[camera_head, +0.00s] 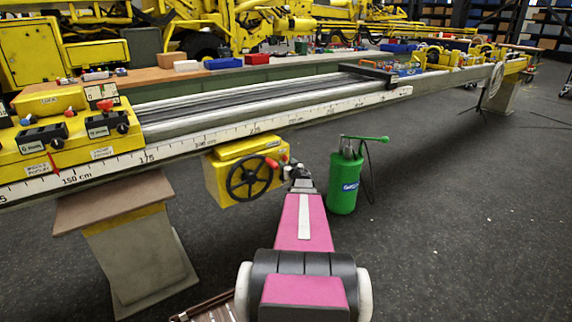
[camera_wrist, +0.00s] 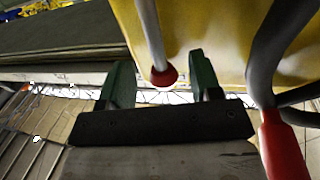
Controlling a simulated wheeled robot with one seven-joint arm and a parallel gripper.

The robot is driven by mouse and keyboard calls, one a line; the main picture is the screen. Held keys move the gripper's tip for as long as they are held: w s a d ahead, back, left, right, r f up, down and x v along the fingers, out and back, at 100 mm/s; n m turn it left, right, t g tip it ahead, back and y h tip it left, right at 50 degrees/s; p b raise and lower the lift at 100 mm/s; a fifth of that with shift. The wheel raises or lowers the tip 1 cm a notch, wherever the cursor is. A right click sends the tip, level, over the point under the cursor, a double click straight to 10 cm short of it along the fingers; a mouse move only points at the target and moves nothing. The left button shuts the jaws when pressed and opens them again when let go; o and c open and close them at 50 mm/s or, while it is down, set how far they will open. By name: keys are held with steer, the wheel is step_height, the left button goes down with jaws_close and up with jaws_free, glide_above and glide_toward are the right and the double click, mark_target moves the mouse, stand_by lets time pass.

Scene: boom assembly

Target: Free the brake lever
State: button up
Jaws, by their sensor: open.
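A yellow box with a dark handwheel (camera_head: 248,178) hangs under the long measuring rail. It has a red knob (camera_head: 272,163) beside the wheel, near my gripper (camera_head: 300,172). In the wrist view, my gripper (camera_wrist: 161,84) is open, with its two green fingers apart. A grey rod ending in a red tip (camera_wrist: 163,76) appears between the fingers, in line with the gap; contact is not visible. A red handle (camera_wrist: 283,150) with a thick grey bar lies to the right of the fingers. Which of these is the brake lever I cannot tell for sure.
The long rail (camera_head: 290,120) with centimetre marks runs across above the arm. A green canister (camera_head: 344,187) with a green handle stands on the floor to the right. A rail support (camera_head: 140,250) stands at the left. Dark floor at the right is free.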

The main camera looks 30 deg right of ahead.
steer(key=shift+w+d, duration=0.1)
steer(key=shift+w, duration=0.65)
jaws_close()
